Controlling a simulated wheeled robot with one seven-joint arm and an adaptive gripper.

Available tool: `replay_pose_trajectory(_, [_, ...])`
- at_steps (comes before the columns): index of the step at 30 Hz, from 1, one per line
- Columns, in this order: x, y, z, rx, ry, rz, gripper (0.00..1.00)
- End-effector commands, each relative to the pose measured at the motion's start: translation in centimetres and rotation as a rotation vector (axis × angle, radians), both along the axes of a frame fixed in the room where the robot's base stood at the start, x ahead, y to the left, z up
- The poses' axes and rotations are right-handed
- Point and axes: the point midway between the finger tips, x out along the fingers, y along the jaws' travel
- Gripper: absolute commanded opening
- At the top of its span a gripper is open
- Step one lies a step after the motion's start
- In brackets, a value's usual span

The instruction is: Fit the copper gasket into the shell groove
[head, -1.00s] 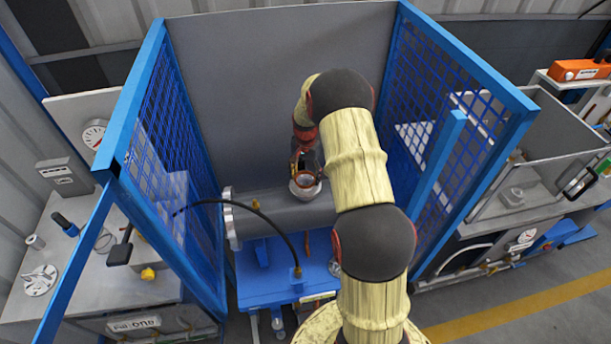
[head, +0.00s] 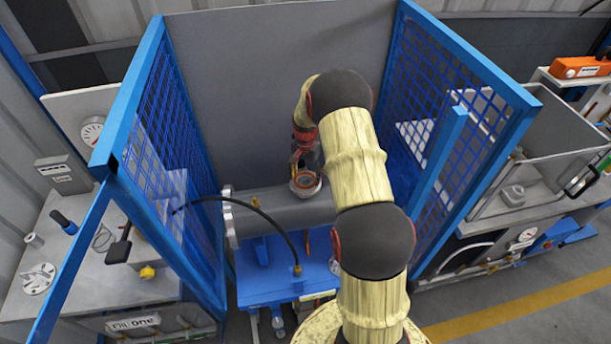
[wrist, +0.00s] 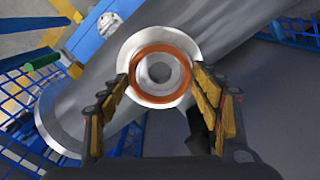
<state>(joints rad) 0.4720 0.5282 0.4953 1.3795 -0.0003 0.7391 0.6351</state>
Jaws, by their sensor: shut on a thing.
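The copper gasket (wrist: 137,66) is an orange-brown ring in the wrist view. It lines up with the round, pale flanged opening (wrist: 128,50) on top of the grey shell (wrist: 90,98). My gripper (wrist: 161,78) has its two fingers on either side of the ring, and it is shut on the gasket. In the head view the gasket (head: 306,172) shows as a copper circle over the opening of the shell (head: 270,208). The groove is hidden under the ring. I cannot tell whether the gasket touches the bottom of the groove or sits just above it.
The shell lies on a blue stand (head: 260,285). Blue mesh guards (head: 175,150) stand left and right, with a grey panel (head: 280,80) behind. A black hose (head: 272,215) arches in front of the shell. Benches with gauges stand outside the guards.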

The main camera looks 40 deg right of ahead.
Motion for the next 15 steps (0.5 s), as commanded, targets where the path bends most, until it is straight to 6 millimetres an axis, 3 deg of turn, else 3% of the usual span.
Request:
replay_pose_trajectory(14, [0.04,-0.02,-1.08,0.0,-0.001,0.0,0.3])
replay_pose_trajectory(15, [0.06,-0.03,-1.1,0.0,-0.001,0.0,0.65])
